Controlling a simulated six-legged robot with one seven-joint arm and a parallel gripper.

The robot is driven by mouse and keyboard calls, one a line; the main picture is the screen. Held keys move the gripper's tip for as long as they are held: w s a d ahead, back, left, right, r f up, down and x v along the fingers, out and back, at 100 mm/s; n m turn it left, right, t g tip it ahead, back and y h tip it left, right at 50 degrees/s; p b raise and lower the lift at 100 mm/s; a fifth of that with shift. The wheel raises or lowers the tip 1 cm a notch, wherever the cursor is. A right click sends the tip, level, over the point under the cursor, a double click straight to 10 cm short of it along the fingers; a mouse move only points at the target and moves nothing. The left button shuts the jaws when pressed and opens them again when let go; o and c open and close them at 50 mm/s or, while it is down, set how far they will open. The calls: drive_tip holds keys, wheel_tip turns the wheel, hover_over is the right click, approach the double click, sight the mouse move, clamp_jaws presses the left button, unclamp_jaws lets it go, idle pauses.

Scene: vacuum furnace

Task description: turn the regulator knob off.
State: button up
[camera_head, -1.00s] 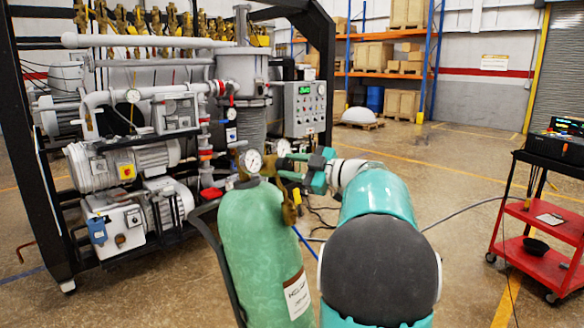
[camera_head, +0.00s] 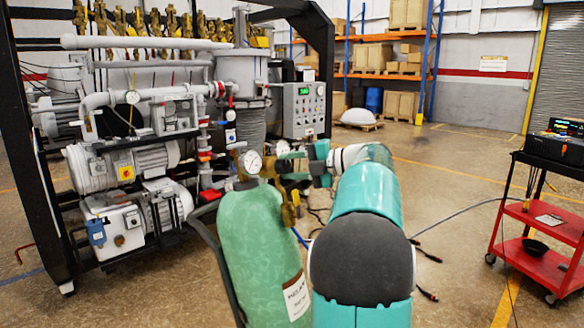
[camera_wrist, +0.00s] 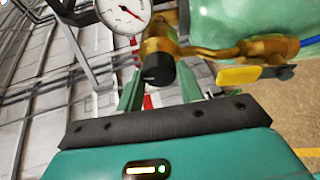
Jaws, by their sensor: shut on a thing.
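The regulator knob (camera_wrist: 157,70) is black and round, on the front of a brass regulator (camera_wrist: 165,35). In the wrist view my gripper (camera_wrist: 158,88) has its two green fingers on either side of the knob, shut on it. In the head view my gripper (camera_head: 290,165) is at the regulator on top of the green gas cylinder (camera_head: 252,250), where the arm hides the knob. A round white gauge (camera_wrist: 124,12) with a red needle sits beside the regulator. Any marking of the knob's setting is not visible.
A yellow lever handle (camera_wrist: 240,75) sits close to the right of the fingers in the wrist view. The vacuum furnace rig (camera_head: 130,165) stands behind left. A red cart (camera_head: 540,235) is at right. Hoses and cables lie on the otherwise open floor.

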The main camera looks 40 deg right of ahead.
drive_tip(key=shift+n, duration=0.7)
drive_tip(key=o, duration=1)
drive_tip(key=v, duration=1.3)
drive_tip(key=shift+s+d+r, duration=0.25)
drive_tip(key=shift+r, duration=0.2)
